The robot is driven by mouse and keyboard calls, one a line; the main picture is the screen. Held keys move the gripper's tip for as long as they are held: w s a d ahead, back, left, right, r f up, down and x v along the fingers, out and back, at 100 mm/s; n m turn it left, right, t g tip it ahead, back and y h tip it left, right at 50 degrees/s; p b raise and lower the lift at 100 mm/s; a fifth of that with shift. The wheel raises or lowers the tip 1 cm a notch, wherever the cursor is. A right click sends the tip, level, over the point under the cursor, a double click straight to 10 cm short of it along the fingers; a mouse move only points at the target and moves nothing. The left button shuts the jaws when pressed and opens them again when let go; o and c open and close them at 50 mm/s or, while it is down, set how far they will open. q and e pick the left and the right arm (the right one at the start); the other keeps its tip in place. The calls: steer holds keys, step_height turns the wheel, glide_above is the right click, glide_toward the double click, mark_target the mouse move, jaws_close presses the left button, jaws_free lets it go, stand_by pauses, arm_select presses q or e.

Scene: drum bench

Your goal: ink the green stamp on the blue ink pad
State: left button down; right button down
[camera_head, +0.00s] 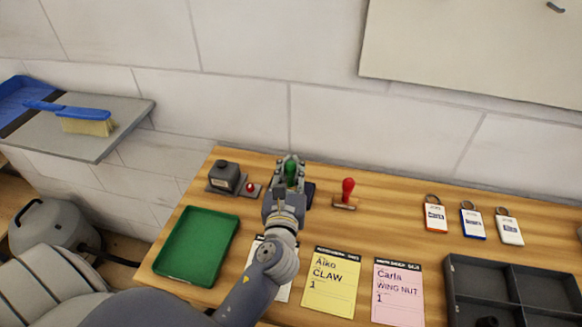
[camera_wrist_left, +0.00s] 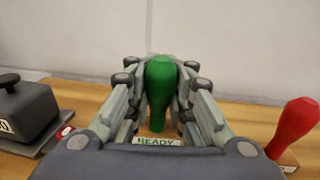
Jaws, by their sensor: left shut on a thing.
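The green stamp (camera_head: 291,174) is upright in my left gripper (camera_head: 290,165), at the back of the wooden bench. In the left wrist view its green handle (camera_wrist_left: 159,88) stands between the fingers of the left gripper (camera_wrist_left: 160,100), which are shut on it. A label reading READY shows at its base. A dark blue edge, likely the blue ink pad (camera_head: 309,190), shows just right of the gripper; the gripper hides the rest. I cannot tell whether the stamp touches the pad. My right gripper is not in view.
A red-handled stamp (camera_head: 347,190) stands close on the right. A green tray (camera_head: 198,246), paper cards (camera_head: 331,284), several key tags (camera_head: 471,222) and a divided tray (camera_head: 512,287) lie around.

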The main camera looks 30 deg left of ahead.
arm_select(q)
steer(key=shift+f, duration=0.4)
stand_by(0.6)
steer(key=shift+r+p, duration=0.55)
steer(key=shift+r, duration=0.15)
steer(key=shift+r, duration=0.1)
step_height(320, 180, up, 5)
steer(key=p, duration=0.6)
steer(key=shift+f, duration=0.3)
steer(key=shift+m+h, duration=0.5)
steer(key=shift+h, duration=0.3)
steer(key=shift+f+b, duration=1.5)
steer(key=shift+f, duration=0.8)
